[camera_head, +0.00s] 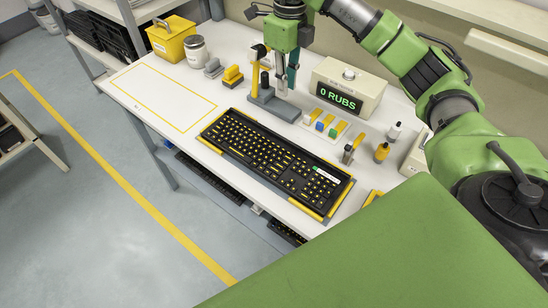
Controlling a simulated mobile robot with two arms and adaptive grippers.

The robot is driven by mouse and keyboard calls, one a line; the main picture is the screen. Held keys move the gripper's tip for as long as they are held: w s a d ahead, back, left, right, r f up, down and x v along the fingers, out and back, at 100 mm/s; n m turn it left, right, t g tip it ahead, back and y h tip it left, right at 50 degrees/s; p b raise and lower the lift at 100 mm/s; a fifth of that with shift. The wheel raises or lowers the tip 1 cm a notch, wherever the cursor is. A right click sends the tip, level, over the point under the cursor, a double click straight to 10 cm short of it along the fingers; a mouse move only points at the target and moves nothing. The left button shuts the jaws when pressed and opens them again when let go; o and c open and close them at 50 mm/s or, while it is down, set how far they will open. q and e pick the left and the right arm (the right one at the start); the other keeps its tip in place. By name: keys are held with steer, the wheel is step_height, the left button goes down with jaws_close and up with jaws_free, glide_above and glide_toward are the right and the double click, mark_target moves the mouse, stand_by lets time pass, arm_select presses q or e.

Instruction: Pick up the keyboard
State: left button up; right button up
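A black keyboard (270,158) with yellow key legends lies flat on the white table, in a yellow-edged grey holder (307,209). It is in the middle of the view, set at a slant, with a small white label near its right end. My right arm reaches in from the right and across the back of the table. My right gripper (283,52) is at the top middle, above a grey stand (272,103) behind the keyboard and apart from the keyboard. Its fingers blend with the upright parts of the stand, so their opening is unclear. My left gripper is out of view.
A box with a green "0 RUBS" display (347,88) stands behind the keyboard. Several small coloured blocks (325,124) and bottles (382,152) are to its right. A yellow bin (172,40) and jar (197,52) stand back left. The yellow-outlined table area (163,97) is clear.

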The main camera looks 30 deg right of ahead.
step_height(320, 180, down, 5)
steer(key=b, duration=0.4)
steer(key=p, duration=0.2)
glide_above(284, 139)
steer(key=f, duration=0.9)
steer(key=shift+w+d, duration=0.2)
steer(key=shift+w, duration=0.1)
steer(key=f, duration=0.1)
steer(key=f+p, duration=0.1)
steer(key=f, duration=0.2)
steer(key=shift+s+f, duration=0.1)
steer(key=shift+s, duration=0.2)
steer(key=shift+f, duration=0.5)
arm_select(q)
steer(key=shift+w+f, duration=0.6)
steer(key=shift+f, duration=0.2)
arm_select(e)
steer(key=shift+a, duration=0.1)
jaws_close()
